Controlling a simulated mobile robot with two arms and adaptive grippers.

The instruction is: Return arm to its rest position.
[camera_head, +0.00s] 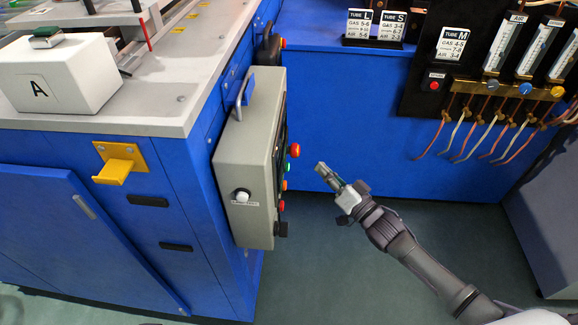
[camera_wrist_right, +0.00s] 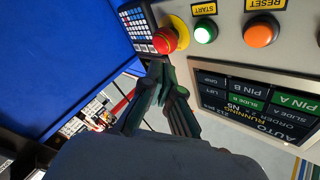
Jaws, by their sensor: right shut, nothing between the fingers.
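My right gripper (camera_head: 324,172) is in the middle of the head view, its arm coming in from the lower right. It is shut and empty, a little to the right of the grey control box (camera_head: 240,165). In the right wrist view its dark green fingers (camera_wrist_right: 160,82) are together. That view shows the panel face close by, with a red emergency knob (camera_wrist_right: 170,36), a green start button (camera_wrist_right: 205,31), an orange reset button (camera_wrist_right: 261,31) and a screen (camera_wrist_right: 262,105) reading "AUTO RUNNING". My left gripper is not in view.
A blue machine (camera_head: 80,220) with a grey top fills the left. A white box marked A (camera_head: 75,92) stands on it. A yellow hook (camera_head: 118,168) juts from its front. Flow gauges (camera_head: 537,50) and copper tubes are at the back right. The green floor (camera_head: 340,270) is clear.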

